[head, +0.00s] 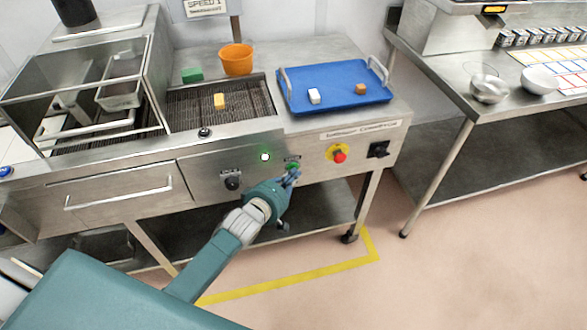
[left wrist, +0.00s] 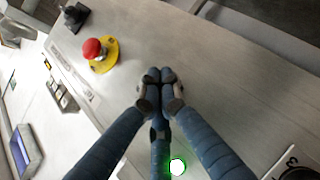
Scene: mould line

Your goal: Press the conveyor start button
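The green start button (head: 292,165) is on the front panel of the conveyor machine, under a small label. My left gripper (head: 293,173) is at the button, with its fingertips over its lower part; I cannot tell whether they touch it. In the left wrist view, the fingers of the left gripper (left wrist: 160,76) are shut together with nothing between them, and they hide the button. A lit lamp (head: 265,157) with a green glow is left of the button; it also shows in the left wrist view (left wrist: 177,167). My right gripper is out of view.
A red emergency button (head: 339,156) on a yellow plate and a black switch (head: 378,149) are right of the start button. A black knob (head: 232,182) is to the left. A yellow block (head: 219,101) lies on the mesh belt. A blue tray (head: 335,104) stands on top.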

